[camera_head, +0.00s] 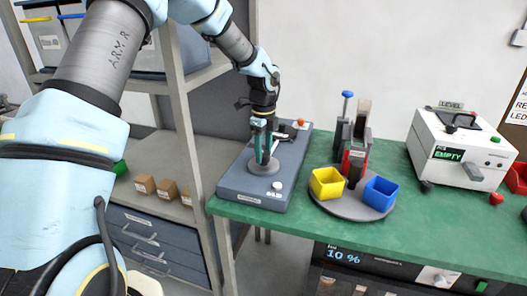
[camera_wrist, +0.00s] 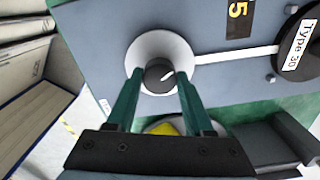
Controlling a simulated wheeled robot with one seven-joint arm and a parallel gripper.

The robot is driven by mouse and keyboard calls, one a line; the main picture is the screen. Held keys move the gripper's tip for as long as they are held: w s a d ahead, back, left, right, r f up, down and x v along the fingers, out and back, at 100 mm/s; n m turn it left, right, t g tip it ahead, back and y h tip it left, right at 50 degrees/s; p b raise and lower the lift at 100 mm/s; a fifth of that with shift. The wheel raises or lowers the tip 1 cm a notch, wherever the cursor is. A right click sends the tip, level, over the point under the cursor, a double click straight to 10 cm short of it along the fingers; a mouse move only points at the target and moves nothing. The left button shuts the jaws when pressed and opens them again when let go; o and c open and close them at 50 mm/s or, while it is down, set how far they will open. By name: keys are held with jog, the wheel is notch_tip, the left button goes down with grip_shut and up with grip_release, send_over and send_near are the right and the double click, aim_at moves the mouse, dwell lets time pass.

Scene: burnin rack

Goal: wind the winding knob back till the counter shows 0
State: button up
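The winding knob (camera_wrist: 159,76) is a dark round knob with a white pointer line, in front of a pale round disc (camera_wrist: 160,48) on the blue-grey unit (camera_head: 240,186). The counter (camera_wrist: 238,18) is a dark window with a yellow 5, cut off by the top edge of the wrist view. My gripper (camera_head: 263,160) points down over the disc in the head view. In the wrist view its two green fingertips (camera_wrist: 160,80) stand either side of the knob, with a narrow gap seeming to show. Contact cannot be made out. The fingers hide the knob in the head view.
A dark round part labelled Type 30 (camera_wrist: 300,50) sits on the unit. On the green bench (camera_head: 400,225) stand a yellow bin (camera_head: 327,184), a blue bin (camera_head: 380,193) and a white tester reading EMPTY (camera_head: 458,150). A shelf post (camera_head: 190,140) is close to the left.

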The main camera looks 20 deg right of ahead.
aim_at(264, 153)
jog(key=o, duration=0.4)
jog(key=shift+o, duration=0.2)
notch_tip(264, 153, up, 11)
jog(key=b, duration=0.3)
jog(key=shift+f, duration=0.1)
dwell(0.3)
